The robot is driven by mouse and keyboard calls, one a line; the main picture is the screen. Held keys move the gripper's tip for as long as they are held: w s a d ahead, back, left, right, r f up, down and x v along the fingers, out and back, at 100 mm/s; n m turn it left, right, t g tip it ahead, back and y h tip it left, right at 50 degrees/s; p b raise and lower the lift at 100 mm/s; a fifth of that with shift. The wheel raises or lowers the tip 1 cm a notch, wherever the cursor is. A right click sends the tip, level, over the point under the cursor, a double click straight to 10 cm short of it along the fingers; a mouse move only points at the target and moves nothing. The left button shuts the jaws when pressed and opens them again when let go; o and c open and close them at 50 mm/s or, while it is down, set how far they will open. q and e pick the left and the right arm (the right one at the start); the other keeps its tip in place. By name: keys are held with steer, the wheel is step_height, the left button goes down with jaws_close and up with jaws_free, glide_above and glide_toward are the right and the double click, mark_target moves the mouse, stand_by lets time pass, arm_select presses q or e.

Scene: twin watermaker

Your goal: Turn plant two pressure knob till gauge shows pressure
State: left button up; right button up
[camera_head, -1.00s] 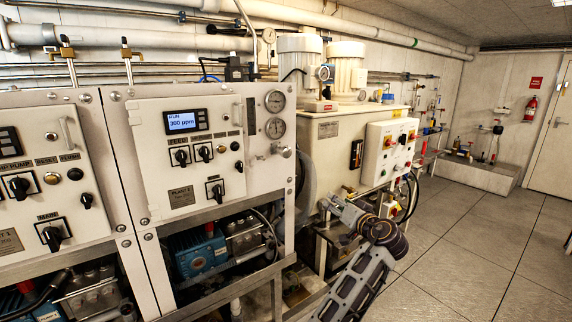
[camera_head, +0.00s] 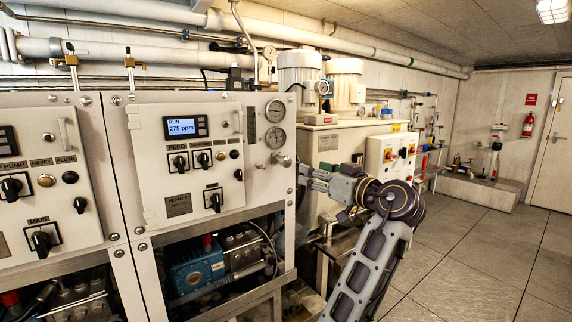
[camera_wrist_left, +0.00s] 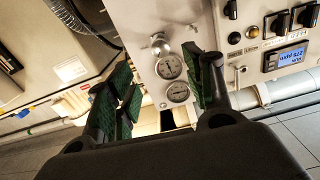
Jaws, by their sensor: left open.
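The plant two panel (camera_head: 150,180) carries two round gauges, the upper gauge (camera_head: 276,111) and the lower gauge (camera_head: 276,138). A metal pressure knob (camera_head: 283,160) sits just below them. Their needles are too small to read. My left gripper (camera_head: 304,178) is just right of the knob, in front of the panel's right edge. In the left wrist view, which is upside down, the gripper (camera_wrist_left: 162,85) is open and empty. The gauges (camera_wrist_left: 174,80) show between its green-padded fingers, and the knob (camera_wrist_left: 160,43) shows beyond them, apart from the pads. My right gripper is not in view.
The plant two display (camera_head: 182,127) reads RUN 275 ppm. Black selector knobs (camera_head: 214,201) and a door handle (camera_head: 239,124) stick out of the panel. A white tank unit with a switch box (camera_head: 391,153) stands behind my arm. The tiled floor (camera_head: 480,255) at right is clear.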

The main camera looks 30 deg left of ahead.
mark_target(288, 163)
arm_select(q)
steer(key=x, duration=1.1)
steer(key=shift+w+a, duration=0.1)
steer(key=shift+a, duration=0.1)
steer(key=shift+x, duration=1.15)
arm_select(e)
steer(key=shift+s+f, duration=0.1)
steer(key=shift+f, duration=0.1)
arm_select(q)
steer(key=shift+c, duration=0.4)
steer(key=c, duration=0.9)
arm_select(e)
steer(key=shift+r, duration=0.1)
arm_select(q)
steer(key=shift+r, duration=0.1)
steer(key=shift+c, duration=0.2)
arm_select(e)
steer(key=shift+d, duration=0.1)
